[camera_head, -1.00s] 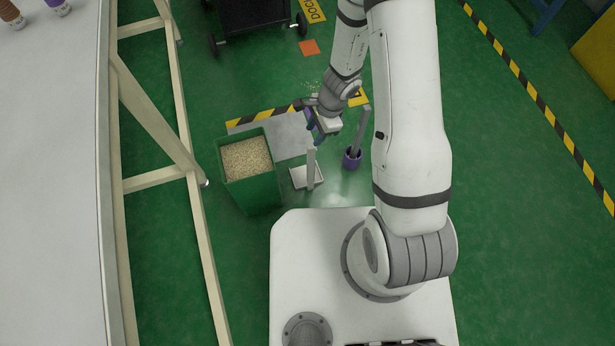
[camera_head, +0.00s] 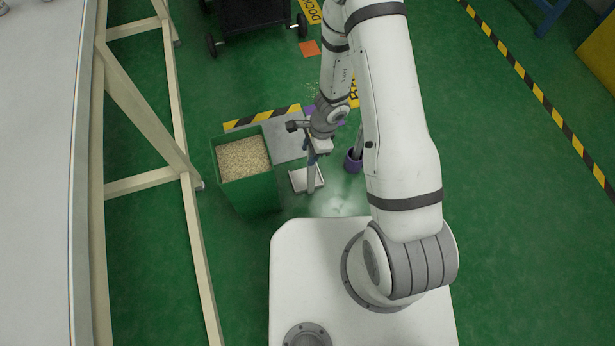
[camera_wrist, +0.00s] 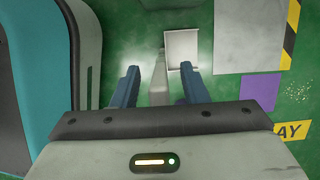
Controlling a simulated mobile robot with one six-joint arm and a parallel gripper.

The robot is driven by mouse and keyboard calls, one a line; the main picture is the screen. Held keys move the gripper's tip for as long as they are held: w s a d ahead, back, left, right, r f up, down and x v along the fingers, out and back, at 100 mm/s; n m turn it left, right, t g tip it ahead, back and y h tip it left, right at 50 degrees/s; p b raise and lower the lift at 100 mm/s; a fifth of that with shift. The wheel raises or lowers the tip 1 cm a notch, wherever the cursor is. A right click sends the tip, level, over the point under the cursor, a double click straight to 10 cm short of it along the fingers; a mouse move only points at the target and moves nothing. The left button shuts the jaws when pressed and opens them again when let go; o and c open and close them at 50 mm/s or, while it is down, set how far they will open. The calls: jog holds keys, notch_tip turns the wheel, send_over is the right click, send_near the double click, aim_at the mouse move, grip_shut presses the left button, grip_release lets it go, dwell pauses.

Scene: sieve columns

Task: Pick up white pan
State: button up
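The white pan (camera_head: 299,180) rests on the green floor, right of the green bin, with a grey upright handle rising from it. In the wrist view the pan (camera_wrist: 183,50) lies beyond the fingertips, and its grey handle (camera_wrist: 158,84) shows between them. My gripper (camera_head: 312,160) is above the pan, at the handle's upper part. In the wrist view my gripper's two blue fingers (camera_wrist: 159,78) are apart, with gaps on both sides of the handle. The head view partly hides the handle behind the gripper.
A green bin (camera_head: 248,194) of pale granules stands left of the pan. A purple holder (camera_head: 353,161) with a grey shaft stands close on the right. A black cart (camera_head: 252,18) is at the back. A beige frame (camera_head: 152,180) runs along the left.

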jog(key=shift+c, duration=0.2)
grip_shut()
jog(key=shift+r, duration=0.1)
dwell(1.0)
